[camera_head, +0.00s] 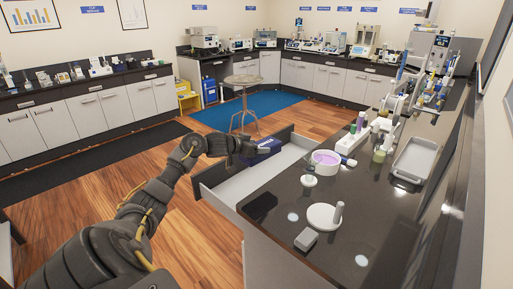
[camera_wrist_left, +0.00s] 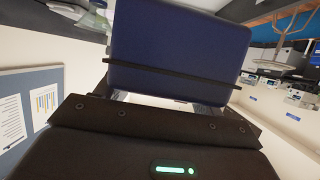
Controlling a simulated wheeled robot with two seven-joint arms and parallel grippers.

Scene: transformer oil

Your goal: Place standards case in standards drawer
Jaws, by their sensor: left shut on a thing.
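The standards case is a dark blue box (camera_head: 262,147). My left gripper (camera_head: 250,148) is shut on it and holds it above the open drawer (camera_head: 232,187). In the left wrist view the blue case (camera_wrist_left: 180,50) fills the upper middle, between the fingers. The drawer is pulled out from the black-topped bench, and its pale inside floor looks empty where it shows. The case hides part of the drawer's far end. My right gripper is not in view.
The black bench top (camera_head: 270,210) right of the drawer holds a white bowl with purple contents (camera_head: 325,160), a round white stand (camera_head: 324,216), a grey block (camera_head: 306,240) and a grey tray (camera_head: 415,158). Wooden floor lies left of the drawer.

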